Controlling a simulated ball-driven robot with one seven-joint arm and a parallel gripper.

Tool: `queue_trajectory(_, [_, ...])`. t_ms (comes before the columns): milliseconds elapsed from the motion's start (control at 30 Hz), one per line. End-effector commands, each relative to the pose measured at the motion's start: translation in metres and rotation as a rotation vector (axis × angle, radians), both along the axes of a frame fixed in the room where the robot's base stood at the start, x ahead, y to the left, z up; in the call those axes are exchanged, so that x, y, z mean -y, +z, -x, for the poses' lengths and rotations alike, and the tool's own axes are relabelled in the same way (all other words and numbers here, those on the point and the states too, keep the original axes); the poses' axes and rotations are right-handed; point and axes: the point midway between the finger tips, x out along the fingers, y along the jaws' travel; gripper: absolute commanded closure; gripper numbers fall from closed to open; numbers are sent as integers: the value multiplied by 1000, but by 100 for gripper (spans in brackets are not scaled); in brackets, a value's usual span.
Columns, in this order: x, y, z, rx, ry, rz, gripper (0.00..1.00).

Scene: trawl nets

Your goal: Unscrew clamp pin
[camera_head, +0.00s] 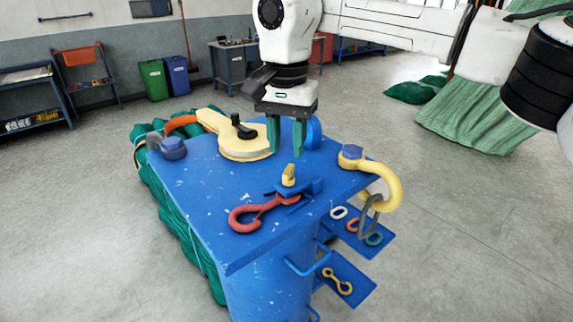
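A small yellow pin (288,174) stands upright in a blue clamp (308,190) on the blue table (215,215); I take it to be the clamp pin. A red hook (262,211) lies at the clamp, its shank end by the pin. My gripper (286,151) points down with two green fingers. The fingers are apart and nothing shows between them. In the picture they are just above the pin; the exact gap in height and depth is hard to tell. The pin's lower end is hidden in the clamp.
A yellow block with a black handle (240,142) lies behind left of the clamp. A large yellow shackle (378,180) is at the right edge, a grey one (170,147) at the left. Small side shelves (352,272) hold links. Green netting (180,230) hangs on the left side.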

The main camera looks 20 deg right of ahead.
Motion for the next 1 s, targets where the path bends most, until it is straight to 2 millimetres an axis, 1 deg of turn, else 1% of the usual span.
queue_trajectory(33, [0, 9, -1, 4, -1, 0, 63])
queue_trajectory(100, [-1, 20, -1, 3, 0, 0, 63])
queue_trajectory(200, [-1, 34, -1, 1, 1, 1, 63])
queue_trajectory(333, [-1, 44, 0, 0, 0, 0, 63])
queue_trajectory(467, [-1, 48, 0, -1, 1, -1, 63])
queue_trajectory(1000, [-1, 47, 0, -1, 1, -1, 63])
